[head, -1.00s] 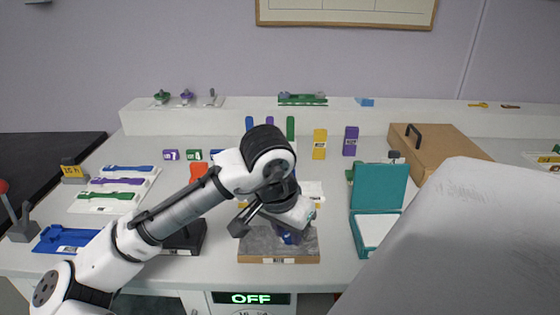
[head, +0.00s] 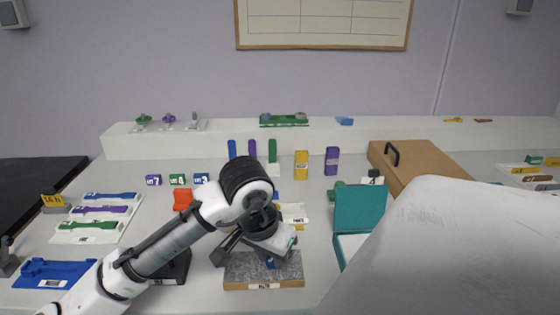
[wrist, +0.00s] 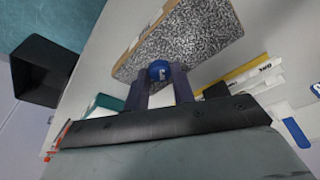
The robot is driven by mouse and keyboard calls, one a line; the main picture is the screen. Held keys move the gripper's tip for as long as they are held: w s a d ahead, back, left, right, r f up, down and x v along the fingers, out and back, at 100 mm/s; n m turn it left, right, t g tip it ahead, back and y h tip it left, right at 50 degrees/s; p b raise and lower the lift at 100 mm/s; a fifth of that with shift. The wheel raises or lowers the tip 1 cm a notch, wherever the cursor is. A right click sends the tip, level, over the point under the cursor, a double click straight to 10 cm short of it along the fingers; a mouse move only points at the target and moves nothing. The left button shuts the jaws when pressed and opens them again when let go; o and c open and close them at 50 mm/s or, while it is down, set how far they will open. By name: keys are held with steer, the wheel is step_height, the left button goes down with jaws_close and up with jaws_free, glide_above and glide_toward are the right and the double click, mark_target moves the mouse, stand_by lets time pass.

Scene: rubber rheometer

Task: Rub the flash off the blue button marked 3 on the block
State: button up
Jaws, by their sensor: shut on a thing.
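The blue button (wrist: 159,72) with a white mark, which looks like a 3, sits between the fingertips of my gripper (wrist: 160,88) in the wrist view. My gripper is shut on it. The button is at the speckled grey top of the block (wrist: 190,40); I cannot tell whether it touches. In the head view, my gripper (head: 268,258) is over the block (head: 240,268), which has a wooden edge and a white label. A bit of blue shows below the gripper there. The button's underside and any flash are hidden.
A teal open case (head: 358,208) stands right of the block. A black item (head: 172,270) lies to its left, partly behind my arm. Upright coloured pieces, including a yellow one (head: 301,165), stand behind. A brown box (head: 425,165) is at the back right.

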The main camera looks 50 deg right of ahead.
mark_target(237, 266)
steer(key=shift+w+a+f, duration=0.1)
steer(key=shift+w+a, duration=1.05)
steer(key=shift+w, duration=0.2)
steer(key=shift+w+a+p, duration=0.55)
steer(key=shift+w+a, duration=0.65)
steer(key=shift+w, duration=0.2)
steer(key=shift+s+d+p, duration=0.7)
steer(key=shift+s+d, duration=0.5)
steer(key=shift+s, duration=0.3)
steer(key=shift+s+d+p, duration=1.8)
steer(key=shift+s+d, duration=0.55)
steer(key=shift+s, duration=0.3)
steer(key=shift+w+a+f, duration=0.1)
steer(key=shift+w+a, duration=1.7)
steer(key=shift+w, duration=0.25)
steer(key=shift+w+a, duration=1.75)
steer(key=shift+w, duration=0.3)
step_height(237, 266, up, 7)
steer(key=p, duration=0.7)
steer(key=shift+p, duration=0.35)
